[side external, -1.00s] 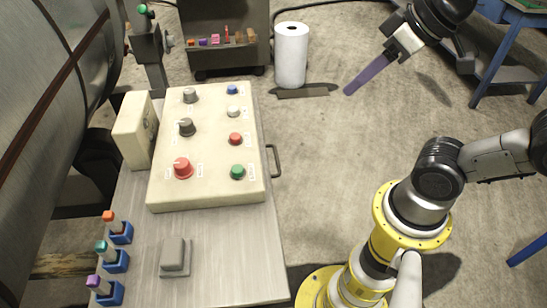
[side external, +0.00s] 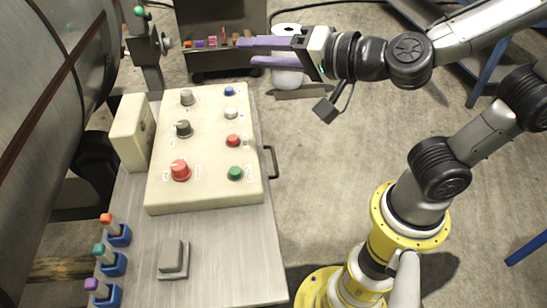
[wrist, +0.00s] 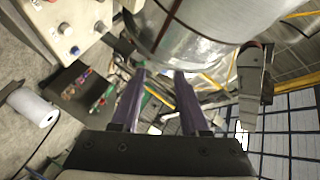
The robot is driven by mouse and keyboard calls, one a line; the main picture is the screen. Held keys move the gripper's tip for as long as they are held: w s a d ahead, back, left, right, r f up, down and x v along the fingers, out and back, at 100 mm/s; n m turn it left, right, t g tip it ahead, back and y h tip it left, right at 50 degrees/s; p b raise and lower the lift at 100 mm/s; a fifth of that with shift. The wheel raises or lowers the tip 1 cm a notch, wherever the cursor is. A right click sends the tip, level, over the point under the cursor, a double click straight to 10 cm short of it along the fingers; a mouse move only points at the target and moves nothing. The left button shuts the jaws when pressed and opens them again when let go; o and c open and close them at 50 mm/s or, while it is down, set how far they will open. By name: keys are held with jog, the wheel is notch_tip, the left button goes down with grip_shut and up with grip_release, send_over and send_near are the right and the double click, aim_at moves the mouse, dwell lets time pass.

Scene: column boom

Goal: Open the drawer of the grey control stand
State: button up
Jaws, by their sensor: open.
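The grey control stand (side external: 225,245) stands at the left in the side view, with a cream panel of knobs and buttons (side external: 205,145) on top. A dark bar handle (side external: 271,161) sticks out from its right side, below the top edge. The drawer front itself is hidden from this angle. My gripper (side external: 245,51) is open and empty, with two purple fingers pointing left. It is up and beyond the handle in the picture, apart from it. In the wrist view my gripper's fingers (wrist: 159,78) are spread with nothing between them, and the cream panel (wrist: 65,22) shows at upper left.
A dark cart (side external: 222,25) with small coloured items stands at the back. A white roll (side external: 287,78) stands partly behind my gripper. A large metal cylinder (side external: 50,90) fills the left. Blue-legged tables (side external: 490,70) are at the right.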

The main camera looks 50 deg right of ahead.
jog(key=s+d+f+m+g+h, duration=0.1)
jog(key=s+d+f+m+h, duration=0.3)
jog(key=d+m+h, duration=0.3)
jog(key=n+h, duration=0.1)
send_near(273, 156)
jog(key=shift+f+x, duration=0.2)
jog(key=shift+x, duration=2.3)
jog(key=shift+f+x, duration=0.15)
jog(key=shift+x, duration=2.35)
jog(key=shift+s, duration=0.1)
grip_shut()
